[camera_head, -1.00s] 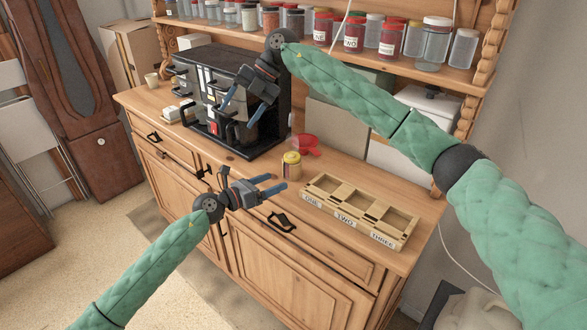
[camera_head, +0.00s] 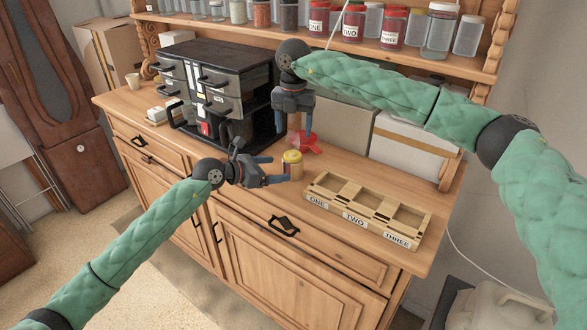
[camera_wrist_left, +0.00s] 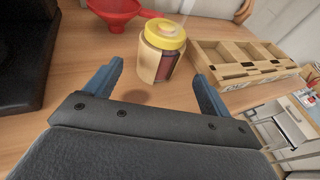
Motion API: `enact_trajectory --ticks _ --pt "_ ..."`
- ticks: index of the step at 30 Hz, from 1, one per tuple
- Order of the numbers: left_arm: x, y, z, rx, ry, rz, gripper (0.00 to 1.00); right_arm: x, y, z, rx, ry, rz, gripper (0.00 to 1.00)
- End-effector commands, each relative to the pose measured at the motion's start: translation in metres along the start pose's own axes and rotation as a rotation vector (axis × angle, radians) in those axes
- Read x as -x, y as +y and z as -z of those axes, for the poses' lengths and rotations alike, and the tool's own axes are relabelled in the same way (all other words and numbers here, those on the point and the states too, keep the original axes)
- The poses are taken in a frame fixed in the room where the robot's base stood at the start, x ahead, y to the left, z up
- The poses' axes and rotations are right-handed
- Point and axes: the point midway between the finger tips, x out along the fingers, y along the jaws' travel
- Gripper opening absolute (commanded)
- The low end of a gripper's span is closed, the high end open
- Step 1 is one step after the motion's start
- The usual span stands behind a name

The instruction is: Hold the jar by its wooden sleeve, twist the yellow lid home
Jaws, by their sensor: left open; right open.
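The jar (camera_head: 292,168) stands upright on the wooden dresser top, with its yellow lid (camera_wrist_left: 164,33) sitting on top. In the left wrist view its body (camera_wrist_left: 151,64) shows a tan, wood-coloured side and a dark red part. I cannot tell how tightly the lid sits. My left gripper (camera_head: 277,170) is open and low beside the jar, its fingers pointing at it. In the left wrist view the jar shows between and just beyond the fingertips (camera_wrist_left: 158,76). My right gripper (camera_head: 294,124) is open, pointing down, above and behind the jar near the red funnel.
A red funnel (camera_head: 304,143) lies behind the jar. A wooden tray (camera_head: 345,217) with compartments marked ONE, TWO, THREE lies to its right. A black drawer unit (camera_head: 258,69) stands to the left. Jars line the shelf (camera_head: 450,66) above. Bare dresser top lies in front of the jar.

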Motion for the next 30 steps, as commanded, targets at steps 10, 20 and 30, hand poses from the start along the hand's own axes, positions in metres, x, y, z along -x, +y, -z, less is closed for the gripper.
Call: enact_trajectory --ticks 10,20,30 --pt "-0.043 -0.001 -0.001 0.001 -0.002 0.001 0.83 0.000 0.001 0.000 0.001 0.001 -0.001 0.65" --pt "-0.073 0.000 0.000 -0.001 -0.001 0.000 0.83 0.000 0.001 0.000 0.001 0.001 -0.001 0.65" --pt "-0.076 0.000 0.000 0.000 -0.001 0.000 0.83 0.000 0.001 0.000 0.001 0.001 -0.001 0.65"
